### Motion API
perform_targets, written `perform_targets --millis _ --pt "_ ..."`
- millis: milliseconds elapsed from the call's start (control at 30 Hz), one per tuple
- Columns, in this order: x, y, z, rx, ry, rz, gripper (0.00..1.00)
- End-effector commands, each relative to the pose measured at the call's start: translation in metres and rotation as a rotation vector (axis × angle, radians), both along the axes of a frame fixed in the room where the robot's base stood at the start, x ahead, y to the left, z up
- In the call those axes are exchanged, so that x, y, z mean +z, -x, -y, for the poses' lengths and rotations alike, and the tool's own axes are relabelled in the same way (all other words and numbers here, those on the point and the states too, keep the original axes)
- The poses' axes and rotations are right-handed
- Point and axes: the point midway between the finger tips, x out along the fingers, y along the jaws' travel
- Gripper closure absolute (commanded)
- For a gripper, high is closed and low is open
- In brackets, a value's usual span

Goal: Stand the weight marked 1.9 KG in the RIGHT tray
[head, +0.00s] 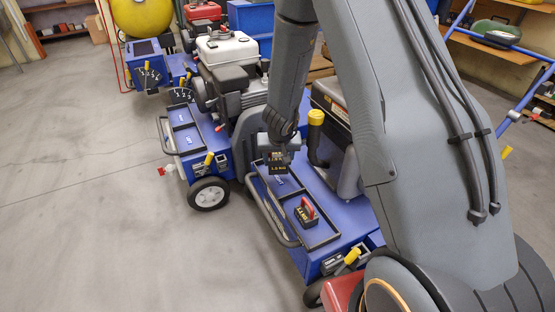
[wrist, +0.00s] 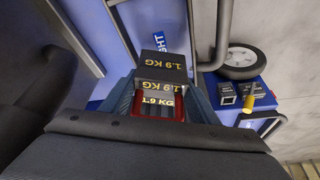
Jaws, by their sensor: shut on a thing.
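My gripper (head: 279,147) is shut on the red handle of a dark block weight (head: 278,164), held upright above the blue cart. In the wrist view my gripper (wrist: 160,112) has a finger on each side of the handle. The weight (wrist: 161,68) reads 1.9 KG in yellow on its faces. Just beyond it, a blue label ending in "GHT" (wrist: 158,43) marks the tray surface, partly hidden by the weight. In the head view this black-rimmed tray (head: 264,192) lies below the weight. I cannot tell the height of the gap.
Another dark weight with a red handle (head: 306,212) stands in the nearer tray (head: 322,244). A grey rail (head: 268,218) runs along the cart's side.

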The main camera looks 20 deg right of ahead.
Motion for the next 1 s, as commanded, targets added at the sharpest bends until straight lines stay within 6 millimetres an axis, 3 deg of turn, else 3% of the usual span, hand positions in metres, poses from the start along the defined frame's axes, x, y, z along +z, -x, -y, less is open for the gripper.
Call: perform_targets --millis 167,633,1000 --pt "-0.001 -0.003 0.000 0.000 0.001 0.006 1.00" --pt "-0.035 -0.003 0.000 0.000 0.001 0.006 1.00" --pt "-0.038 -0.002 0.000 -0.001 0.001 0.006 1.00"
